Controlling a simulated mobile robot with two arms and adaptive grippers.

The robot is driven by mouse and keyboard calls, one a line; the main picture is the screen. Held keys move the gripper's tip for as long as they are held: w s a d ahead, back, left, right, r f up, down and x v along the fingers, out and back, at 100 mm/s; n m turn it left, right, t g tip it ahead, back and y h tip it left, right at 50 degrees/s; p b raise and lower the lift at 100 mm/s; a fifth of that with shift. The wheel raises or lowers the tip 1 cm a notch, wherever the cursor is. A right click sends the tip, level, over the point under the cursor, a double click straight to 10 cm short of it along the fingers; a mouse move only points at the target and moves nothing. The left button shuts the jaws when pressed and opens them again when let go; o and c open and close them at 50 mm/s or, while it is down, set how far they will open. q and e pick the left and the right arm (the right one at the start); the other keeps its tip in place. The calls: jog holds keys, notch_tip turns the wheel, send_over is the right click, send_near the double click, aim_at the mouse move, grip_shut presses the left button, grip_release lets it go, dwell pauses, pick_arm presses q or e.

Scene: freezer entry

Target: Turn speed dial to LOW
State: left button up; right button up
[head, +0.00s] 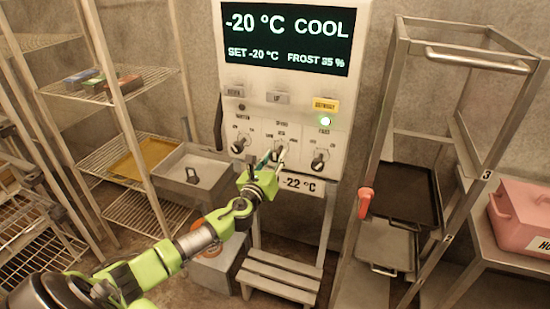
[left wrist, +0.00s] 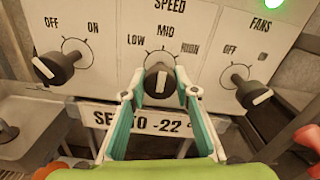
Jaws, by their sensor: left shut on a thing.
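The speed dial (left wrist: 160,84) is a dark knob with a white stripe, on the control panel (head: 290,95) under the label SPEED. LOW is at its upper left, MID above it, and a partly blurred third label at its upper right. The stripe stands nearly upright, towards MID. My left gripper (left wrist: 160,92) is shut on the speed dial, with one teal finger on each side of the knob. In the head view my left gripper (head: 271,161) is at the panel's middle dial and partly hides it. My right gripper is not in view.
An OFF/ON dial (left wrist: 57,67) is left of the speed dial, and the fans dial (left wrist: 250,88) is right of it. A sign (head: 300,184) reading -22 °C hangs below. A step stool (head: 280,275) stands underneath. Wire shelves are left, a metal rack (head: 400,130) right.

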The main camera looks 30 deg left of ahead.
pick_arm(q)
jog(key=n+b, duration=0.2)
jog(key=n, duration=0.2)
jog(key=shift+f+n, duration=0.1)
jog(key=shift+n, duration=0.3)
jog(key=n+b, duration=0.1)
jog(key=n, duration=0.3)
jog(key=shift+n, duration=0.4)
dwell(0.3)
jog(key=o, duration=1.1)
